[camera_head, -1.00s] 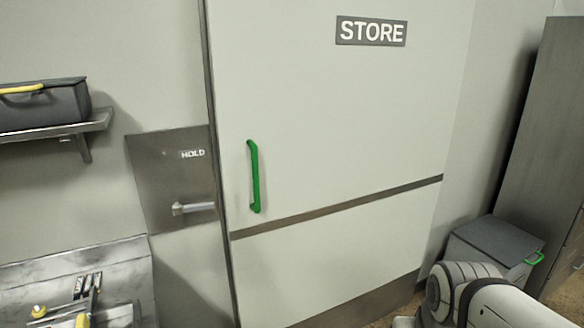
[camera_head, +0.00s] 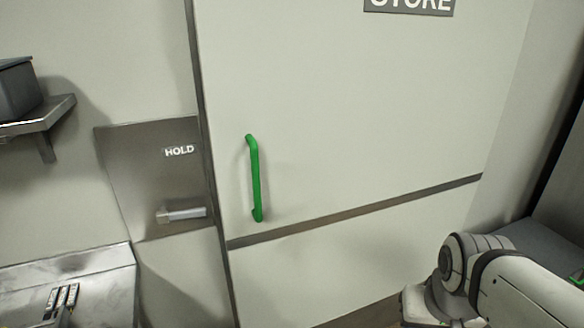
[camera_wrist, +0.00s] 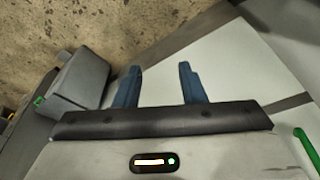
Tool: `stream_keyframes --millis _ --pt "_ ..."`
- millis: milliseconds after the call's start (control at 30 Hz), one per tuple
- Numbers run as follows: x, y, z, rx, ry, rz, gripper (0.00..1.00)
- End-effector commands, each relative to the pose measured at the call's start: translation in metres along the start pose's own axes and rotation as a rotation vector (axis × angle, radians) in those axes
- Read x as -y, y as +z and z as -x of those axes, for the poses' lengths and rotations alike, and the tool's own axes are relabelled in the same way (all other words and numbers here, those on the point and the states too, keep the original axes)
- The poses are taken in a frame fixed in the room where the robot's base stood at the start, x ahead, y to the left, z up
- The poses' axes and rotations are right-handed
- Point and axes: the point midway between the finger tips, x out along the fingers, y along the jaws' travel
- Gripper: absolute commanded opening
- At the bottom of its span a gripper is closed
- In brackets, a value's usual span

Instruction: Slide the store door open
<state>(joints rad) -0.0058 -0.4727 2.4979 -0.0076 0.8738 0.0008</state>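The store door (camera_head: 340,110) is a large pale panel with a dark horizontal strip and a grey STORE sign (camera_head: 410,4) at the top. It stands shut against the frame at its left edge. Its green vertical bar handle (camera_head: 255,180) is near that left edge; it also shows at the right edge of the wrist view (camera_wrist: 306,150). My gripper (camera_wrist: 160,84) is open and empty in the wrist view, its two blue fingers apart, with the door's lower part and the floor beyond. It is apart from the handle. The head view shows my arm at lower right, but not the gripper.
Left of the door is a metal HOLD plate (camera_head: 150,170) with a silver lever (camera_head: 182,214). A shelf (camera_head: 45,118) with a dark box and a steel counter (camera_head: 95,275) are further left.

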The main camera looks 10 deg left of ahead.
Motion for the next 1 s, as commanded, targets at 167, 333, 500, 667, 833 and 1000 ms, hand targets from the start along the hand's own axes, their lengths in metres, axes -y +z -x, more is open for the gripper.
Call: stream_keyframes --millis 167,333,500,667,833,1000 --pt "0.017 -0.054 -0.016 -0.175 0.004 0.076 0.37" --pt "0.066 -0.141 -0.027 -0.493 -0.047 0.192 0.37" --pt "0.148 -0.206 -0.020 -0.815 -0.198 0.317 0.37" --pt "0.228 -0.231 -0.003 -1.056 -0.392 0.413 0.37" --pt "0.282 -0.232 0.015 -1.206 -0.560 0.468 0.37" --pt "0.304 -0.232 0.024 -1.262 -0.632 0.487 0.37"
